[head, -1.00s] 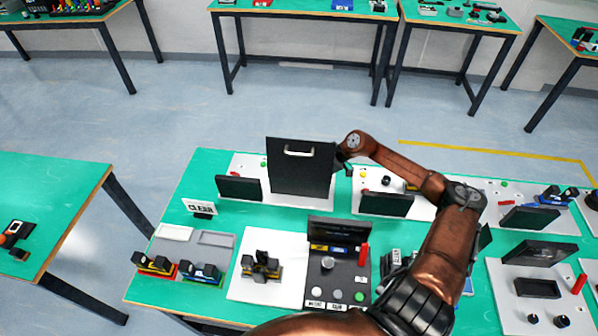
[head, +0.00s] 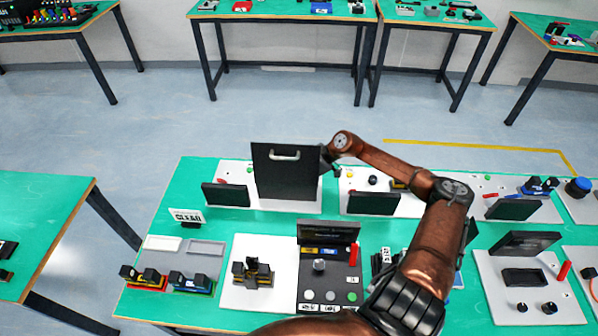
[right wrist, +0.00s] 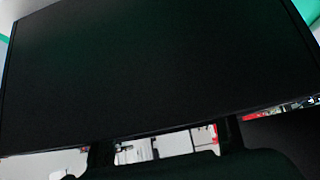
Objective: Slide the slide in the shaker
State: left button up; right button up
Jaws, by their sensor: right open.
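A tall black panel with a pale handle (head: 287,172) stands upright at the back of the green table in the head view. My right arm reaches over the table, and its end is beside the panel's upper right edge. In the right wrist view a large dark surface (right wrist: 150,70) fills most of the picture. The two dark fingers of my right gripper (right wrist: 165,150) show below it, apart, with nothing visible held between them. I cannot tell whether they touch the panel. Neither the shaker nor its slide can be clearly identified. My left gripper is not in view.
Small dark screens (head: 226,194) stand on white plates beside the panel. A black control unit with a knob and buttons (head: 330,280), a black and yellow fixture (head: 252,272) and a CLEAR sign (head: 187,216) stand nearer. The floor behind the table is open.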

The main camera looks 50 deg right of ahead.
jog(key=v, duration=1.1)
jog(key=shift+d+r, duration=0.1)
jog(key=shift+r, duration=0.05)
